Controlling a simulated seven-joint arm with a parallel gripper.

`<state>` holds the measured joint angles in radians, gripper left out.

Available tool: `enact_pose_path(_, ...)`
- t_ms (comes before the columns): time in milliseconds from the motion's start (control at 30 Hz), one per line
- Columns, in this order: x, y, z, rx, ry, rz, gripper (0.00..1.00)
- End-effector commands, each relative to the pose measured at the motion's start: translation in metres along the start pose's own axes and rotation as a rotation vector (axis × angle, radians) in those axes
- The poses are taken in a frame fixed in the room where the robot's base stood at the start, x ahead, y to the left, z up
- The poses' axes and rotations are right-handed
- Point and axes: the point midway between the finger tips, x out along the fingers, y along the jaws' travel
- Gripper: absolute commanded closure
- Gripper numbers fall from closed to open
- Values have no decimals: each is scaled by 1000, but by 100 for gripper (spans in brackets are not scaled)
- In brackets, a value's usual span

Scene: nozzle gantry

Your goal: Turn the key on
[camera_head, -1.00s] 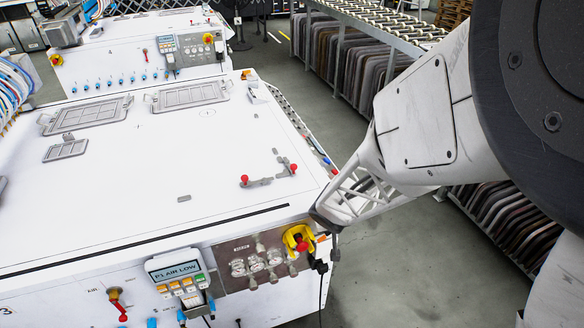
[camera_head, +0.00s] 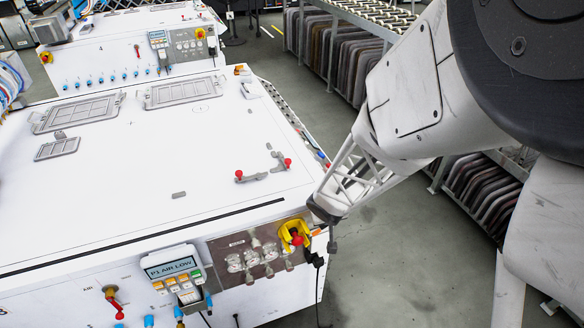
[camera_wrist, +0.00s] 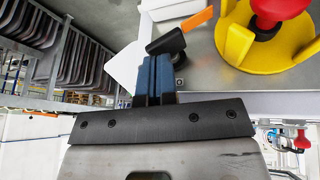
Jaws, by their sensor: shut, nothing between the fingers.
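A small black piece (camera_wrist: 168,42), which looks like the key, juts from the grey panel in the wrist view, beside an orange tag (camera_wrist: 194,23). My gripper (camera_wrist: 153,62) has its blue fingers shut together with nothing between them. The fingertips are close beside the black piece; I cannot tell whether they touch it. In the head view my gripper (camera_head: 331,244) is at the right end of the cabinet's front panel, just right of the orange tag (camera_head: 316,232). The key cannot be made out clearly there.
A red emergency knob in a yellow ring (camera_head: 286,241) is left of my gripper. A plug with a hanging black cable (camera_head: 315,261) is just below. Gauges (camera_head: 252,257) and a display reading "P1 AIR LOW" (camera_head: 172,267) are farther left.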

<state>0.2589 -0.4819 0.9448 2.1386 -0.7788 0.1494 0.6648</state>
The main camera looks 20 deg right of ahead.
Motion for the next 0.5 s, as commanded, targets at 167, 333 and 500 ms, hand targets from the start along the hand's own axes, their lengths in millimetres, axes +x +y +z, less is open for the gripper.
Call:
enact_pose_path(167,0,0,1,4,-5,-11,100)
enact_pose_path(333,0,1,0,9,-6,-22,100)
enact_pose_path(500,1,1,1,13,-10,-32,100)
